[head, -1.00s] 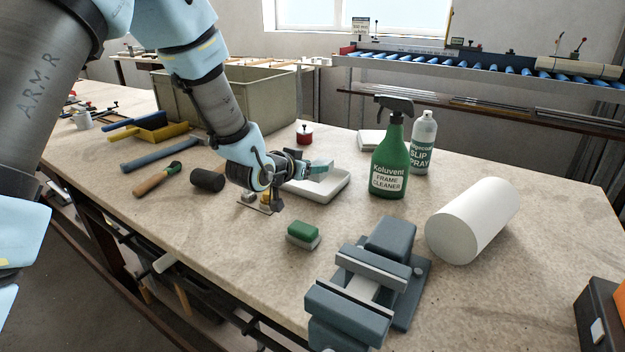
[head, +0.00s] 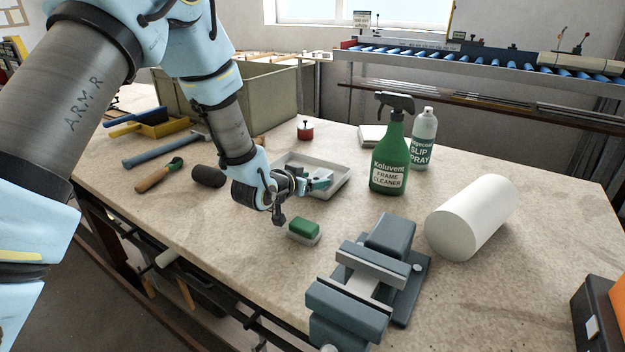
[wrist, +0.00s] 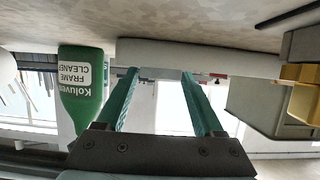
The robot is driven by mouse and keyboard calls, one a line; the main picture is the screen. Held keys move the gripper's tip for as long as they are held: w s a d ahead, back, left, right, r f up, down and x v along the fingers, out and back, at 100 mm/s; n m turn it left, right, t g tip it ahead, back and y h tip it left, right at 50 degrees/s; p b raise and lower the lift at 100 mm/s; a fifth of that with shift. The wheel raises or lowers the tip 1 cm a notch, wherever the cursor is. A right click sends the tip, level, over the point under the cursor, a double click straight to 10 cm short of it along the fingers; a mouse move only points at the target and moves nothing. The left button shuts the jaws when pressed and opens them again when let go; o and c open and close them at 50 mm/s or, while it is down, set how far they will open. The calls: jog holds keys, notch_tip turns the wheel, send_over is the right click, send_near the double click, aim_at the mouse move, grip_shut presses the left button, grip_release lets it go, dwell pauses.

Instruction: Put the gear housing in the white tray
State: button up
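The white tray (head: 338,188) lies on the bench behind my gripper (head: 320,181), which covers part of its near side. In the wrist view, which is upside down, the tray's pale wall (wrist: 215,58) spans the picture just beyond the fingertips. My gripper is open, its two teal fingers (wrist: 158,75) well apart with nothing between them. It points level across the bench, low and in front of the tray. I cannot make out the gear housing now; my wrist covers the spot where a small flat metal piece with a yellow part showed before.
A green and grey block (head: 304,231) lies close in front of my gripper. A blue-grey vise (head: 365,280) stands at the front. A green spray bottle (head: 388,160), a spray can (head: 423,142) and a white cylinder (head: 470,218) are to the right. A mallet head (head: 208,176) lies left.

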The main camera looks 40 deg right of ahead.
jog(key=shift+o, duration=0.8)
